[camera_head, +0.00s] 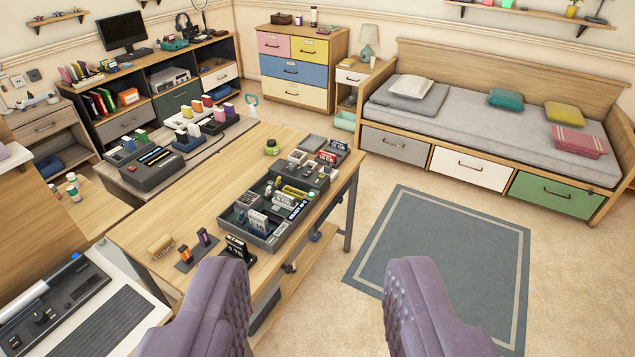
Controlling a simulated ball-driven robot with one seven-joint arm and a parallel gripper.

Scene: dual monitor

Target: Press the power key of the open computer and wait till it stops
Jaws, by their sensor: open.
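My gripper (315,268) is open and empty, its two purple padded fingers wide apart at the bottom of the view. A dark grey open case (262,240) with several modules and a small lit display (298,211) sits on the wooden table, beyond and a little left of my fingers. It may be the open computer, but I cannot tell for sure. A grey console (100,330) with a ribbed panel lies at the lower left. A black monitor (121,31) stands on the far shelf unit. I cannot make out a power key on any of them.
A second grey device (150,168) sits behind. A bed (460,115) and drawers (300,65) stand at the back. The blue-grey rug (440,260) is clear.

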